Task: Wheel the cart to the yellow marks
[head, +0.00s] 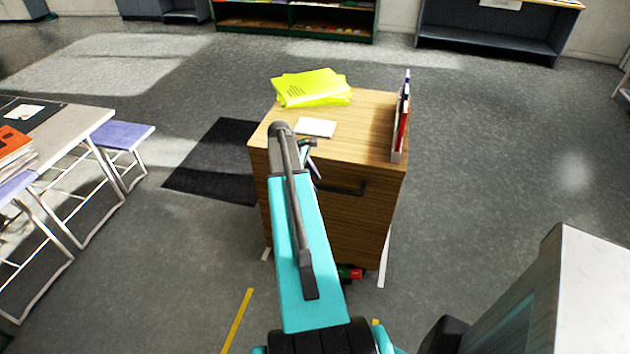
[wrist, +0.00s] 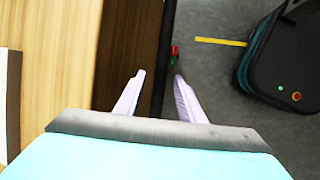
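The wooden cart (head: 330,220) stands upright in the head view, with a black bar handle (head: 345,188) on its front face. Two yellow marks lie on the floor in front of it: the left one (head: 237,320) in full view, the right one (head: 375,322) mostly hidden by my arm. One yellow mark (wrist: 220,41) shows in the wrist view. My gripper (head: 314,165) is at the handle's left part. In the wrist view its fingers (wrist: 157,90) are apart, with the dark handle bar (wrist: 166,55) running between them; I cannot tell whether they touch it.
Yellow papers (head: 311,88), a white card (head: 316,127) and upright books (head: 401,120) are on the cart. A red and green part (head: 352,273) shows low at its front. A table (head: 60,135) and stool (head: 122,135) stand left. Floor right of the cart is clear.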

